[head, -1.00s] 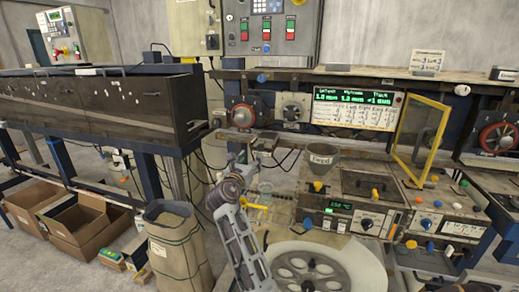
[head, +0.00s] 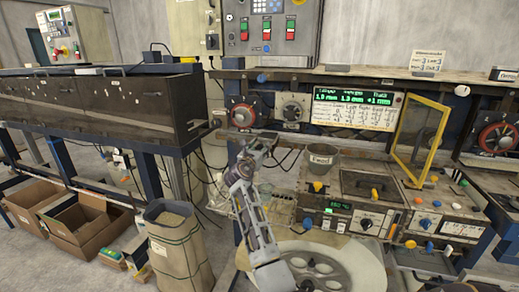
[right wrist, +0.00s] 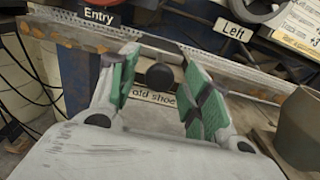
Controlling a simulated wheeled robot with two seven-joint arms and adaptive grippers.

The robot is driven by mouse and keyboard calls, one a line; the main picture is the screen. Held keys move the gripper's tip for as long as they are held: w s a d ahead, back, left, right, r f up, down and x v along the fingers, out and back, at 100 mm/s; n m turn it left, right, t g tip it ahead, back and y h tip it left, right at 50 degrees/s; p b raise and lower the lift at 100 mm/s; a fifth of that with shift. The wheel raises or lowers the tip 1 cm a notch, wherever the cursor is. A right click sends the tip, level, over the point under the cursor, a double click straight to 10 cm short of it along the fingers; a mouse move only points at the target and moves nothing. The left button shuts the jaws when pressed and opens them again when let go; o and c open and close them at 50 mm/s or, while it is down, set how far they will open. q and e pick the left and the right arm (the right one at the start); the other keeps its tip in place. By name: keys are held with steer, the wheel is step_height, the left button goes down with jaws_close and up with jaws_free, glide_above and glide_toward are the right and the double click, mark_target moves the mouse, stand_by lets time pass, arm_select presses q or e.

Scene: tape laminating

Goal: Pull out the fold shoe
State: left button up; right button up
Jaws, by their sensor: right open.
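In the right wrist view, a dark round knob (right wrist: 160,76) sits on a metal rail just above a partly covered label (right wrist: 155,97) that seems to read "Fold shoe". My right gripper (right wrist: 158,66) is open. Its green-padded fingers stand on either side of the knob, with gaps visible on both sides. In the head view my right gripper (head: 270,146) is at the rail left of the grey cup and hides the knob. My left gripper is not in view.
A grey cup (head: 322,160) stands close to the right of my gripper. A yellow frame (head: 420,133) stands open farther right. A large pale wheel (head: 345,268) lies below my arm. "Entry" (right wrist: 99,16) and "Left" (right wrist: 233,29) labels are above the rail.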

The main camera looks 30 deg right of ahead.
steer(key=shift+w+d, duration=0.15)
steer(key=shift+d, duration=0.05)
jaws_close()
stand_by(0.4)
